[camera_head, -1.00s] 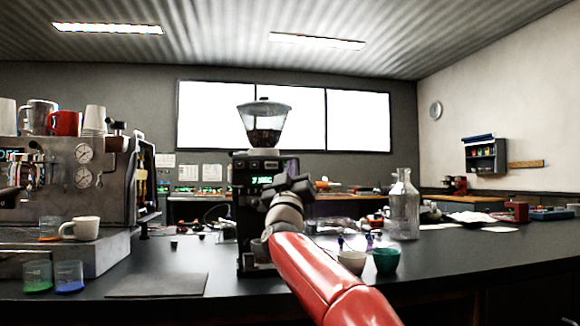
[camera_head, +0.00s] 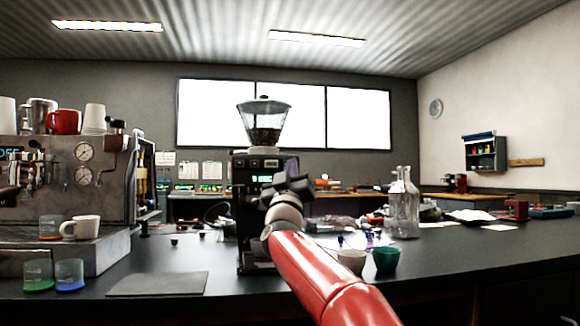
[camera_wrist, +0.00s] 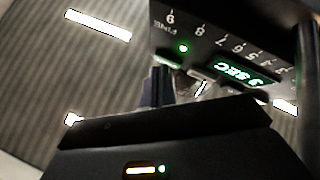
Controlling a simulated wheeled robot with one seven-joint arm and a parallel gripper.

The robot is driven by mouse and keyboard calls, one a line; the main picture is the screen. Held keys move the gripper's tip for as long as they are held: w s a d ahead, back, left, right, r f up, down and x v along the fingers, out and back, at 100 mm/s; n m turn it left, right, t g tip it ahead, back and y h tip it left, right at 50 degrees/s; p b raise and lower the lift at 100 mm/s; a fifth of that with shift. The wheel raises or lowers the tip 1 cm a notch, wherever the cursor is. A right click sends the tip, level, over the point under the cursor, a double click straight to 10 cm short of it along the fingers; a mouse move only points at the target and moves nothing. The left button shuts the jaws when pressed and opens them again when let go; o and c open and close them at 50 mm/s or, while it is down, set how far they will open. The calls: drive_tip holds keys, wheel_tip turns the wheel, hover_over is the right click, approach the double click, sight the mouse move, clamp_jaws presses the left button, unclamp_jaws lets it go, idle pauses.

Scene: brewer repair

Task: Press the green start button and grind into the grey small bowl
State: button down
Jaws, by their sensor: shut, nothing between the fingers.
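The grinder (camera_head: 242,215) stands on the counter with a clear hopper of dark beans on top. My gripper (camera_wrist: 160,85) is shut and empty, close in front of the grinder's upper face. In the wrist view, the face shows a green lit display (camera_wrist: 245,75) that seems to read 3 SEC, a small round green light (camera_wrist: 183,48) and a numbered scale. The green light lies just beyond my fingertips; I cannot tell whether they touch the face. My arm hides much of the grinder's lower front, and I cannot clearly make out the grey small bowl there.
A cream bowl (camera_head: 352,261) and a green bowl (camera_head: 386,259) stand right of my arm. A glass bottle (camera_head: 404,208) stands behind them. An espresso machine (camera_head: 65,185) with cups fills the left.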

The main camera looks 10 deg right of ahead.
drive_tip(key=shift+s+b, duration=0.3)
drive_tip(key=shift+s, duration=0.3)
drive_tip(key=shift+s, duration=0.1)
drive_tip(key=shift+s+b, duration=1.5)
drive_tip(key=shift+s, duration=0.9)
drive_tip(key=s+a+f+n+g+y, duration=0.3)
drive_tip(key=s+f+g+y, duration=0.15)
drive_tip(key=f, duration=0.45)
drive_tip(key=s+a+f+n+g+y, duration=0.2)
drive_tip(key=s+a+f+g+y, duration=0.15)
drive_tip(key=f+y, duration=0.4)
drive_tip(key=s+d+f+m+g+h, duration=0.1)
drive_tip(key=s+f+g, duration=0.3)
drive_tip(key=s+f, duration=0.5)
drive_tip(key=s+d+f+m+g+h+p, duration=0.1)
drive_tip(key=s+d+f+m+g, duration=0.1)
drive_tip(key=s+f, duration=0.7)
drive_tip(key=s+d+f+m+g+h, duration=0.1)
drive_tip(key=s+d+f+m+g, duration=0.1)
drive_tip(key=s+f+g, duration=0.3)
drive_tip(key=s+d+f, duration=0.1)
drive_tip(key=s+f, duration=0.3)
drive_tip(key=f, duration=0.6)
drive_tip(key=shift+s+d+f+g+h, duration=0.2)
drive_tip(key=shift+s+d+g+h, duration=0.1)
drive_tip(key=shift+s+d+h, duration=0.1)
